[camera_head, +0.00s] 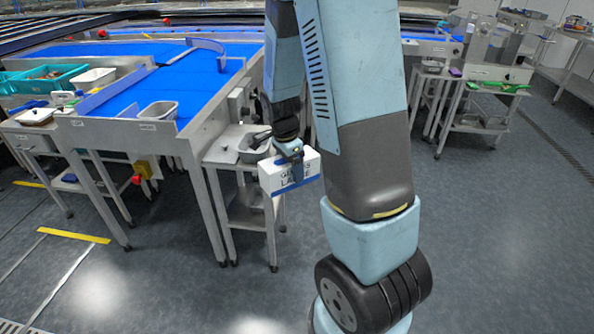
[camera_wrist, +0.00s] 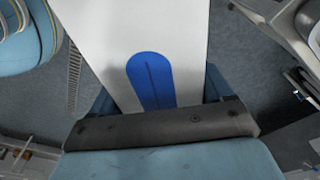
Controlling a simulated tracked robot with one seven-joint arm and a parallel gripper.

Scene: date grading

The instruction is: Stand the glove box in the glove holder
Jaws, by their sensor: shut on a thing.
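The glove box (camera_head: 272,180) is white with a blue lower band and printed lettering. It hangs in the air in front of a small steel side stand, roughly upright and a little tilted. My gripper (camera_head: 291,152) is shut on its upper part. In the wrist view the glove box (camera_wrist: 190,35) fills the middle, with a blue oval opening facing the camera. My gripper (camera_wrist: 158,98) has one blue finger on each side of the box. I cannot make out the glove holder for certain in either view.
The steel side stand (camera_head: 247,212) behind the box carries a grey tub (camera_head: 254,150). Left of it is a blue conveyor table (camera_head: 185,85) with a grey tray (camera_head: 158,112) at its near end. Another stand (camera_head: 480,121) with green items is at the right. The floor in front is clear.

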